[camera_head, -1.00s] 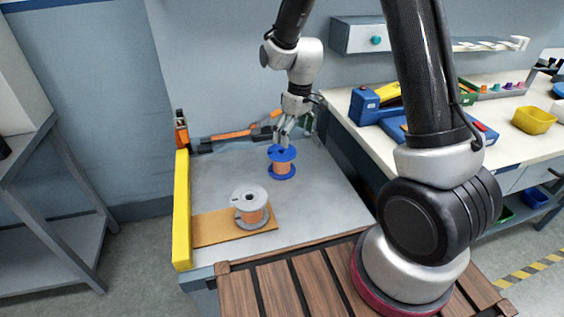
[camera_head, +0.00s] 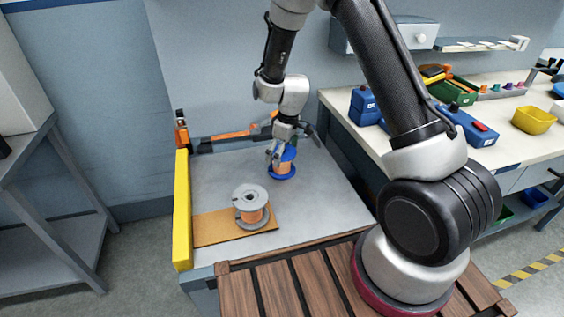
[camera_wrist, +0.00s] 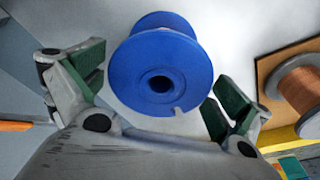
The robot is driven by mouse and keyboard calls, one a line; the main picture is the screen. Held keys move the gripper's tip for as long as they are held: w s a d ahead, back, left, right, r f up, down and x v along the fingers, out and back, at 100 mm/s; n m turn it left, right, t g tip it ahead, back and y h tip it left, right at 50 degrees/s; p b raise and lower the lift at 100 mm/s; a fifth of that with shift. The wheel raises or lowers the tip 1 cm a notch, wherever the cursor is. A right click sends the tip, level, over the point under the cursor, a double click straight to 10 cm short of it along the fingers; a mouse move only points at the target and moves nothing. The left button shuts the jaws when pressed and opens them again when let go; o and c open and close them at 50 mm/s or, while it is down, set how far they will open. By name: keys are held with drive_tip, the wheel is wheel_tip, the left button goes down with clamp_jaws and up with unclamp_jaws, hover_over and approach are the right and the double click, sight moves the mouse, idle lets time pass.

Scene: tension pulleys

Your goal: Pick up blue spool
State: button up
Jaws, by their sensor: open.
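The blue spool (camera_head: 283,171), wound with copper-coloured wire, stands upright toward the back of the grey table top (camera_head: 316,203). My gripper (camera_head: 275,157) is at the spool's upper part in the head view and partly covers it. In the wrist view the blue spool (camera_wrist: 161,72) shows its top flange and centre hole between the two green-padded fingers of my gripper (camera_wrist: 158,88). The spool's lower part is mostly hidden in the wrist view.
A grey spool (camera_head: 250,205) with copper wire stands on an orange-brown board (camera_head: 211,228) nearer the front. A yellow bar (camera_head: 182,210) runs along the left edge. An orange tool (camera_head: 230,135) lies along the back. The table's right side is clear.

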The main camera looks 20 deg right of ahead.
drive_tip(key=c, duration=1.4)
